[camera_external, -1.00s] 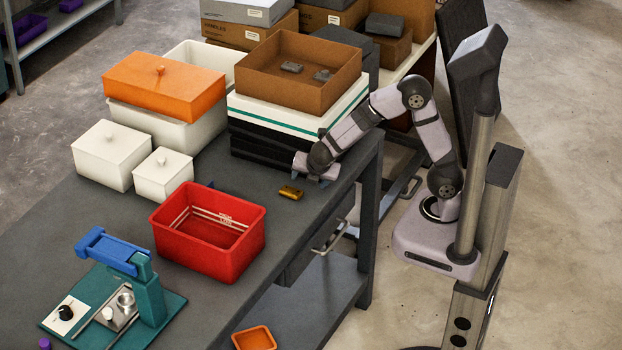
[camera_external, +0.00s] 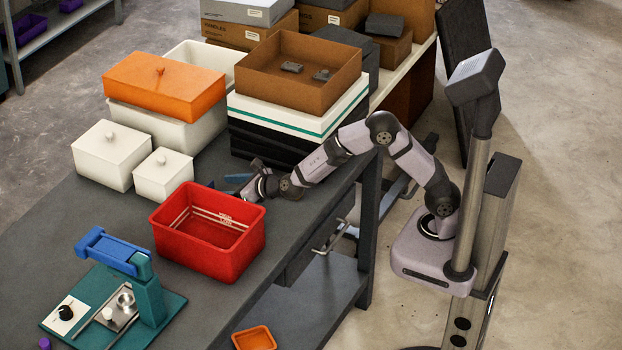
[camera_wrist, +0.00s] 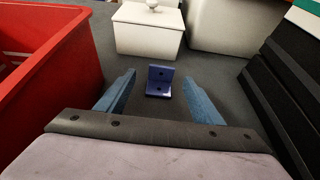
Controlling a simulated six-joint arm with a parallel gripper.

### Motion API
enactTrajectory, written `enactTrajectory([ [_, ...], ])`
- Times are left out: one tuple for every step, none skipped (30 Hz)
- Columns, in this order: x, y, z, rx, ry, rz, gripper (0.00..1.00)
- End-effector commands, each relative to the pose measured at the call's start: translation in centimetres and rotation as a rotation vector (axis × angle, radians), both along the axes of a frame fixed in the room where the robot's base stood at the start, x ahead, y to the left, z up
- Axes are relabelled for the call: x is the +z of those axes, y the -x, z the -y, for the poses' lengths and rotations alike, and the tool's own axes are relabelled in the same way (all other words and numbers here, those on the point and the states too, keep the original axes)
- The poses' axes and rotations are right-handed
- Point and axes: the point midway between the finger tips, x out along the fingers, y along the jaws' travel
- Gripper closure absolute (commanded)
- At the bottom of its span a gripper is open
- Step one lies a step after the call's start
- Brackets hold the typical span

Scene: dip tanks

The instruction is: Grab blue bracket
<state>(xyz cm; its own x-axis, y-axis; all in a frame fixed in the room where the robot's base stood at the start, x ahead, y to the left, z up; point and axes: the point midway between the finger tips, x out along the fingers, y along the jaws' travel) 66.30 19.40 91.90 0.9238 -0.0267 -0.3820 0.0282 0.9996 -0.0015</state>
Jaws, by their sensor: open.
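The blue bracket (camera_wrist: 160,82) is a small dark blue L-shaped piece with holes, standing on the dark bench top in the wrist view. It sits ahead of and roughly centred between the two blue-grey fingers of my gripper (camera_external: 236,184), which is open and empty. In the external view I cannot make out the bracket for certain; the gripper and the red bin (camera_external: 208,259) crowd that spot. My gripper is low over the bench, just behind the red bin.
The red bin wall (camera_wrist: 62,75) is close on the left in the wrist view. A small white lidded box (camera_wrist: 148,36) stands behind the bracket. A dark stack (camera_wrist: 288,75) rises on the right. A teal fixture (camera_external: 150,295) stands at the front left.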

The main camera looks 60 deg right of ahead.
Motion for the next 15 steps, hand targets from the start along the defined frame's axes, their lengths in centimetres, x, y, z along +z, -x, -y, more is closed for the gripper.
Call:
enactTrajectory([
  [0.0,-0.1,0.0,-0.001,0.000,-0.001,0.39],
  [-0.1,-0.3,0.0,-0.001,-0.001,-0.001,0.39],
  [-0.2,-0.5,0.1,-0.002,0.000,-0.001,0.39],
  [-0.2,-0.7,0.1,-0.002,0.000,-0.001,0.39],
  [-0.3,-0.9,0.1,-0.002,0.000,-0.001,0.39],
  [-0.4,-1.2,0.1,-0.002,0.001,-0.001,0.39],
  [-0.5,-1.4,0.1,-0.002,0.001,-0.001,0.39],
  [-0.6,-1.6,0.1,-0.002,0.000,-0.001,0.39],
  [-0.7,-1.8,0.2,-0.002,0.000,-0.001,0.39],
  [-0.7,-1.9,0.2,-0.002,0.000,-0.001,0.39],
  [-0.8,-1.9,0.2,-0.002,0.000,-0.001,0.39],
  [-0.8,-1.9,0.2,-0.003,-0.001,-0.001,0.39],
  [-0.8,-1.9,0.2,-0.003,-0.001,-0.001,0.39],
  [-0.8,-2.0,0.2,-0.003,-0.001,-0.001,0.39],
  [-0.9,-2.0,0.2,-0.003,-0.001,-0.001,0.39],
])
